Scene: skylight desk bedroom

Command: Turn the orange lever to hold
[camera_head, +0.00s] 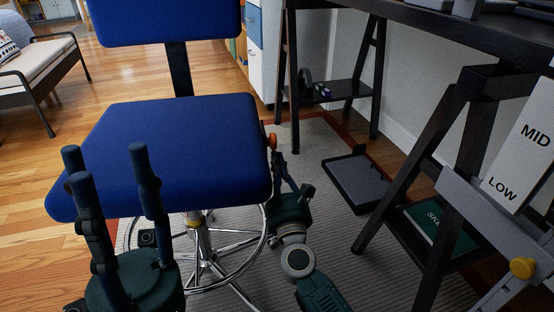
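The blue office chair has a wide seat (170,150) on a chrome column. A small orange lever end (272,141) shows at the seat's right edge; the rest of it is hidden by the seat. My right gripper (289,180) is just below and beside this orange end, with its fingers pointing up; whether they touch it is unclear. My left gripper (108,165) stands upright in front of the seat's left part, its fingers spread, with nothing seen between them. No "hold" marking is readable. A white label plate (521,150) at right reads MID and LOW.
A dark desk (460,30) on trestle legs stands at right, with a yellow knob (522,268) on a grey bar. A dark tray (355,183) lies on the striped rug. A bench (40,65) is far left. Open wood floor lies left of the chair.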

